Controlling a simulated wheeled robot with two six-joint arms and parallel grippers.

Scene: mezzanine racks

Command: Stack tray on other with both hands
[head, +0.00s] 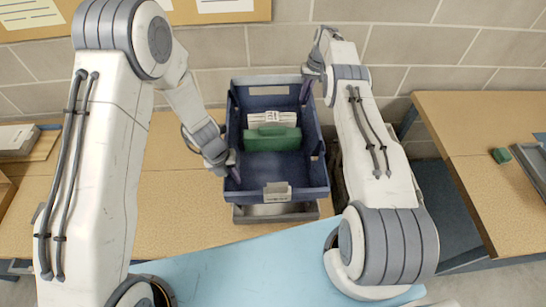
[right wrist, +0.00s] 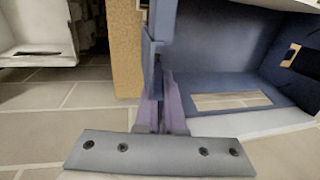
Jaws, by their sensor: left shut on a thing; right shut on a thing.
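A dark blue tray (head: 233,120) is in the middle of the head view, with a green block (head: 272,139) and a white item (head: 267,117) in it. My left gripper (head: 228,166) is shut on its left wall near the front corner. My right gripper (head: 308,86) is shut on its right wall near the back corner. The right wrist view shows the purple fingers (right wrist: 162,100) closed on the blue wall (right wrist: 158,60). A grey tray (head: 275,212) shows under the blue tray's front edge; most of it is hidden. I cannot tell if the two touch.
The tan bench (head: 185,220) runs under the trays against a block wall (head: 410,50). A light blue surface (head: 250,270) lies in front. Another tan table (head: 475,140) stands at the right, past a gap. A white item (head: 15,138) lies at the far left.

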